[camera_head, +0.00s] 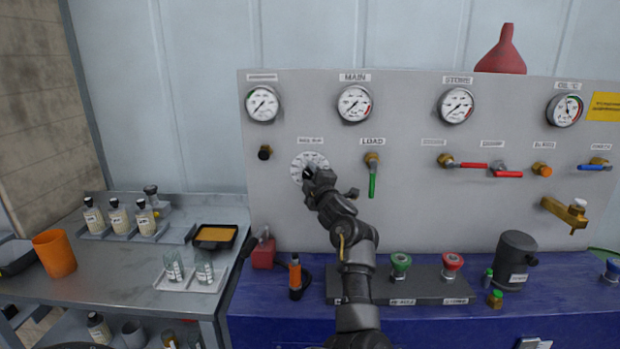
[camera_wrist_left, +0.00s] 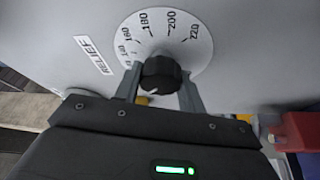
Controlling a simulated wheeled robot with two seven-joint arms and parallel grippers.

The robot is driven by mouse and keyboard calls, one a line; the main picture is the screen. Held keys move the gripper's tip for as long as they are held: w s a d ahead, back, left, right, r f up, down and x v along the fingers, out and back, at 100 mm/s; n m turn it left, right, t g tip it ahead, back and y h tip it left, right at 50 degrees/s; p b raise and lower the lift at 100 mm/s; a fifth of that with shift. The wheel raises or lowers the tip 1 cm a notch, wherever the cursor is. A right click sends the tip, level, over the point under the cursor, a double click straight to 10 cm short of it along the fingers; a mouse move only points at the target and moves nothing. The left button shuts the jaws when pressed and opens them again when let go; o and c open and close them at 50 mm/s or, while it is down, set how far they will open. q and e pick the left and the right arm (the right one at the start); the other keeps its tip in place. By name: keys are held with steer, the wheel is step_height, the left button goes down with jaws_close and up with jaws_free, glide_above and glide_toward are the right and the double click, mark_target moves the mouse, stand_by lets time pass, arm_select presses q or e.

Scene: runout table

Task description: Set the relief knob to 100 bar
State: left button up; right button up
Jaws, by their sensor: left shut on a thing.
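The black relief knob (camera_wrist_left: 160,74) sits in the middle of a round white dial (camera_wrist_left: 190,38) with a bar scale. In the left wrist view, numbers such as 160, 180, 200 and 220 show; the lower part of the dial is hidden. A small pale mark shows at the knob's lower left; I cannot tell what value the knob is set to. My left gripper (camera_head: 313,178) reaches the dial (camera_head: 297,165) on the grey panel. Its two fingers are shut on the knob, one on each side. My right gripper is not in view.
The green LOAD lever (camera_head: 372,184) hangs just right of the dial. A black knob (camera_head: 264,153) is to its left. Gauges, including the MAIN gauge (camera_head: 354,104), line the panel above.

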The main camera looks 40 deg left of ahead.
arm_select(q)
steer(key=shift+f, duration=0.15)
steer(key=o, duration=1)
